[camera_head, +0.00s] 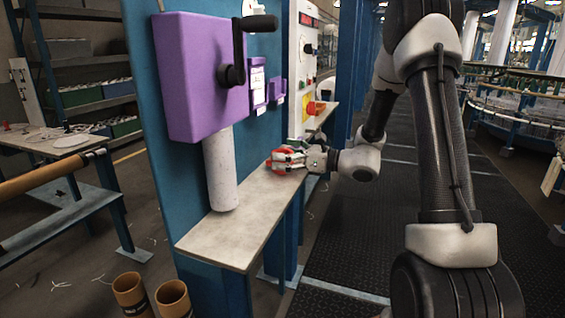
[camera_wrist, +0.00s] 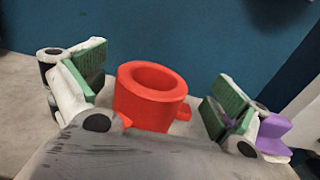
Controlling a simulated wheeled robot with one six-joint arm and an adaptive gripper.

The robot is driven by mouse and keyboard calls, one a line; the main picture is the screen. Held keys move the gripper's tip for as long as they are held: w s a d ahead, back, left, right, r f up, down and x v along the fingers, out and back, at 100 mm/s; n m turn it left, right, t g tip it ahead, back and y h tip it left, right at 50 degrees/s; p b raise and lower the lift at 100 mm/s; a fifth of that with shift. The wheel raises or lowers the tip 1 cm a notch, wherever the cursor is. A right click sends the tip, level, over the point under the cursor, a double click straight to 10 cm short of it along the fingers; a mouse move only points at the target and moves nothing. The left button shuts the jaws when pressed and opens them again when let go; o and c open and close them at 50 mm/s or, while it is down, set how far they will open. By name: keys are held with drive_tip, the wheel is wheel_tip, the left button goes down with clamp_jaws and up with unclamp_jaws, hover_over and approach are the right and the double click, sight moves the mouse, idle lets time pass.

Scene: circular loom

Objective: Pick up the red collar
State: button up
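The red collar (camera_wrist: 150,97) is a thick ring with a round hole and small side lugs. It stands upright on the grey shelf (camera_head: 226,236), between the fingers of my gripper (camera_wrist: 155,95) in the wrist view. The green finger pads stand apart on both sides, with a gap visible to the right of the collar and a smaller one to the left. My gripper (camera_head: 288,160) is open around the collar. In the head view the collar is mostly hidden by the fingers, with only some red showing.
A purple box (camera_head: 200,78) with a black crank and a white cylinder (camera_head: 220,170) below it stands left of my gripper. A blue panel (camera_wrist: 200,40) rises behind the collar. A control panel with a yellow and red button (camera_head: 312,106) is beyond. Two brown tubes (camera_head: 131,292) stand below the shelf.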

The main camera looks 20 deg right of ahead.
drive_tip(key=c, duration=1.1)
wheel_tip(320, 180, up, 10)
